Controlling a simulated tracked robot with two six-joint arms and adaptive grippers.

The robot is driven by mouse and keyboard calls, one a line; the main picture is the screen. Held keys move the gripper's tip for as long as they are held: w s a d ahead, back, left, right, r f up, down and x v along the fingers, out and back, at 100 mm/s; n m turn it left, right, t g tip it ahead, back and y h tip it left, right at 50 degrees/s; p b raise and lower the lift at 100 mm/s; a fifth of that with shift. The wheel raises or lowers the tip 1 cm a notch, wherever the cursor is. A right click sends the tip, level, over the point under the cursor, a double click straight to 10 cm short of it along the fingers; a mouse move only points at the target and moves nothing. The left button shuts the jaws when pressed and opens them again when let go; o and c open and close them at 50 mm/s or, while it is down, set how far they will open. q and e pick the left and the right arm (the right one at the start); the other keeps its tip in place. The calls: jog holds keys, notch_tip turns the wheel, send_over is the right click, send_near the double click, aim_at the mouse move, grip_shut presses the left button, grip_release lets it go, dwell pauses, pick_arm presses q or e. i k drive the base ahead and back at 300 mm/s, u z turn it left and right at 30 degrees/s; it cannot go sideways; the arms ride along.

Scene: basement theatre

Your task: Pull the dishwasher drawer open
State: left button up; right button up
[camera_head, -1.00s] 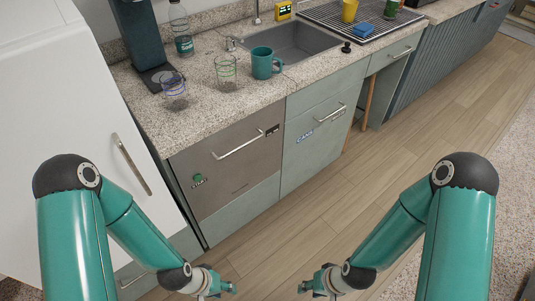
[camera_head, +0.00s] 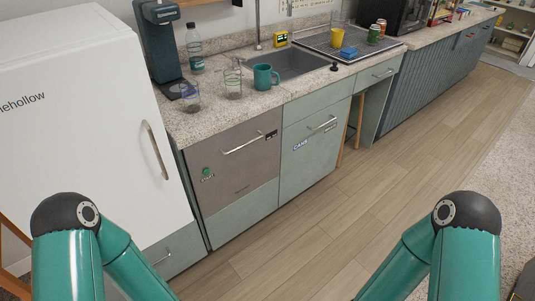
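The dishwasher drawer (camera_head: 234,170) is a grey-brown metal front under the counter, left of the pale green cabinets. It looks shut, flush with the fronts beside it. Its silver bar handle (camera_head: 243,144) runs across the upper part. A green round button (camera_head: 206,172) sits at its left side, and a small dark label is at its upper right. My two teal arms come in from the bottom left and bottom right, well short of the drawer. Both grippers are below the picture's edge, so their state does not show.
A white fridge (camera_head: 75,120) stands left of the dishwasher. The granite counter (camera_head: 215,122) above holds two glasses, a teal mug (camera_head: 264,77) and a bottle (camera_head: 194,50). The green cabinet (camera_head: 310,155) adjoins on the right. The wooden floor (camera_head: 310,240) in front is clear.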

aim_at(240, 158)
jog(key=u, duration=0.2)
jog(key=i, duration=0.85)
jog(key=z, duration=0.2)
jog(key=k, duration=0.9)
jog(key=u, duration=0.2)
jog(key=i, duration=0.9)
jog(key=z, duration=0.1)
